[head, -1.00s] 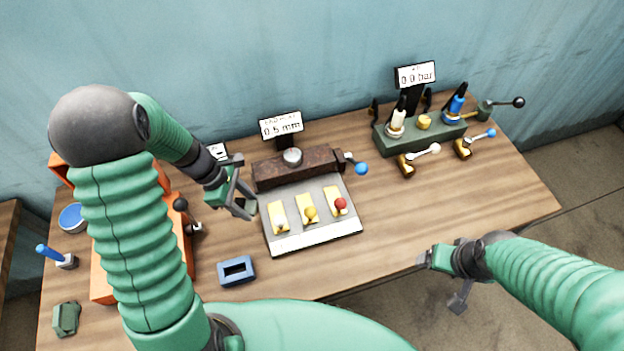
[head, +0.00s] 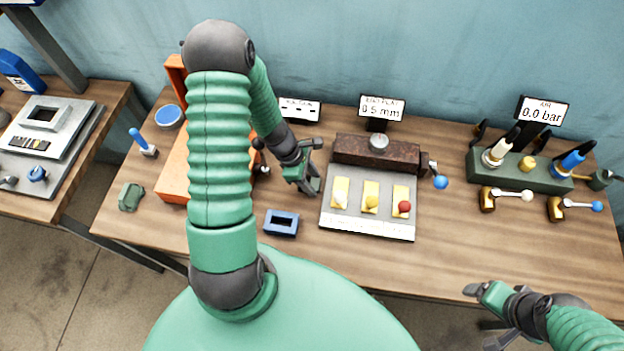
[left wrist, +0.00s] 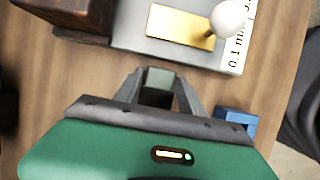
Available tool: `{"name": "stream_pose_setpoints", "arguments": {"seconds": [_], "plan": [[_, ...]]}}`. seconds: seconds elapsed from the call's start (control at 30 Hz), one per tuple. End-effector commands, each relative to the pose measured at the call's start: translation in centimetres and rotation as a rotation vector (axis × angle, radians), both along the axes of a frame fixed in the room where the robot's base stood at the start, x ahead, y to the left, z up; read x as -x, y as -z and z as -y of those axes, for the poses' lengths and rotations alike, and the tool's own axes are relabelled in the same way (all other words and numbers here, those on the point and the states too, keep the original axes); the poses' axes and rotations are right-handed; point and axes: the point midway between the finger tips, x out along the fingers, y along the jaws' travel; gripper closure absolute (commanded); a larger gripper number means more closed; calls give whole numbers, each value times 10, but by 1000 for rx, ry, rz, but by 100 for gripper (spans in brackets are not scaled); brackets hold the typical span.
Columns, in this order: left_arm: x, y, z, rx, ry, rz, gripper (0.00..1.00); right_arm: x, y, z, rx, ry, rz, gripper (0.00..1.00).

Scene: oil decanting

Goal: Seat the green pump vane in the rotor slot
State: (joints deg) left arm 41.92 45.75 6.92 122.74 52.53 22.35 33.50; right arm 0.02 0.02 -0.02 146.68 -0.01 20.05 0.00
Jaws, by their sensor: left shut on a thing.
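My left gripper (head: 312,178) hangs over the table, just left of the grey plate with the yellow pads. In the left wrist view (left wrist: 159,92) its fingers are shut on a small dark green block, the green pump vane (left wrist: 158,82). The vane is held between both fingers, and its lower part is hidden. In the head view it is too small to make out. I cannot pick out the rotor slot for certain. My right gripper (head: 485,312) is low at the right, off the table's front edge; its fingers look spread.
A blue hollow block (head: 281,222) lies near the front edge. The grey plate (head: 366,221) carries three yellow pads with knobs. An orange housing (head: 178,165) is partly behind my arm. A green block (head: 131,196) lies at left. A second table (head: 88,180) holds a grey fixture (head: 45,125).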

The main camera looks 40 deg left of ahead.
Motion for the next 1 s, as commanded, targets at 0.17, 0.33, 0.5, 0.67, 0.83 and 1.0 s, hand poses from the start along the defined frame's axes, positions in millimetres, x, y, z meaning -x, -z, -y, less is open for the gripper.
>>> {"name": "stream_pose_setpoints", "arguments": {"seconds": [0.17, 0.33, 0.5, 0.67, 0.83, 1.0], "plan": [[0, 0, -3, 1, -1, 0, 98, 0, 0, 0, 0, 0, 0, 20], [0, 2, -2, -1, -1, -1, 43, 0, 1, 0, 0, -1, 0, 20], [-1, 2, -3, -4, -3, 0, 32, 0, 2, 0, 0, -1, 0, 20], [-1, 2, -2, -3, -3, -1, 32, 0, 2, 0, 0, 0, 0, 20], [0, 2, -2, -1, -1, 0, 32, 0, 2, 0, 0, 0, 0, 20], [0, 2, -2, -1, -1, 0, 32, 0, 1, 0, 0, -1, 0, 20]]}}
